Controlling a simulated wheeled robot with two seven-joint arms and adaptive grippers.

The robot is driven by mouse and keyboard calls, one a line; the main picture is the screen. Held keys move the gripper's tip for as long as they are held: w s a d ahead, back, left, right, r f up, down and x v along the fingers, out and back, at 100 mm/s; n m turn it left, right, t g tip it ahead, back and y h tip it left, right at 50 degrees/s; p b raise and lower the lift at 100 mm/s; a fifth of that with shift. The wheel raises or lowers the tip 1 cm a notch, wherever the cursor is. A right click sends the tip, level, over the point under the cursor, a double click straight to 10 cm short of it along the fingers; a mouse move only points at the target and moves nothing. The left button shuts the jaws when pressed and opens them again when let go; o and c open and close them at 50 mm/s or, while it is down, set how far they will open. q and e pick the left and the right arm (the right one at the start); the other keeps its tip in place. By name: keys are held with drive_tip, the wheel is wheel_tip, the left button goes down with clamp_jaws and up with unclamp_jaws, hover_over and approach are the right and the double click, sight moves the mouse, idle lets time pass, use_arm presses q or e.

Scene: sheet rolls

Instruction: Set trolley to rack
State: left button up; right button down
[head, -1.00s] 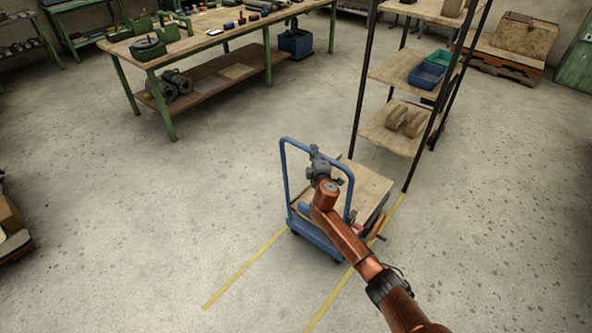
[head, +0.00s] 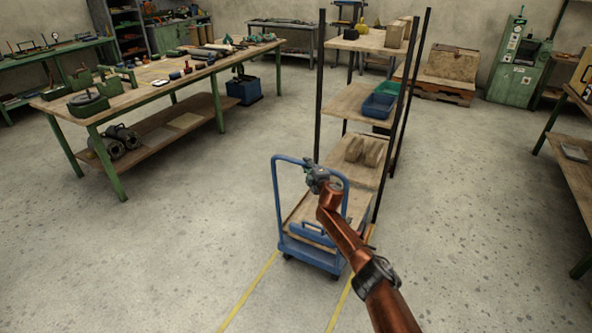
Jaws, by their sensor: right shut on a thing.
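The blue trolley (head: 312,256) with a wooden deck stands on the floor close in front of the rack, between two yellow floor lines. Its upright blue handle frame (head: 276,200) is at the near end. My right gripper (head: 315,177) is shut on the handle frame near its top; the fingertips are small and partly hidden. The rack (head: 345,101) has black posts and wooden shelves. Its lowest visible shelf sits just beyond the trolley's far end; I cannot tell whether they touch. My right arm hides part of the deck. My left gripper is out of view.
A yellow line (head: 250,290) runs left of the trolley, another (head: 338,306) to its right. A green-legged workbench (head: 150,75) stands at the left back, and a table (head: 570,150) at the right edge. Blue (head: 378,106) and green bins sit on the rack. Floor on both sides is open.

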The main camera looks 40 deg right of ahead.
drive_tip(key=shift+d+r, duration=0.2)
drive_tip(key=shift+r, duration=0.15)
drive_tip(key=c, duration=2.1)
unclamp_jaws()
drive_tip(key=shift+f, duration=0.1)
drive_tip(key=shift+o, duration=0.7)
drive_tip(key=shift+d+f, duration=0.1)
drive_tip(key=shift+f, duration=0.05)
drive_tip(key=shift+o, duration=1)
drive_tip(key=shift+f, duration=0.1)
drive_tip(key=shift+v, duration=0.75)
drive_tip(key=v, duration=1)
drive_tip(key=shift+s+a, duration=0.2)
drive_tip(key=shift+a, duration=0.05)
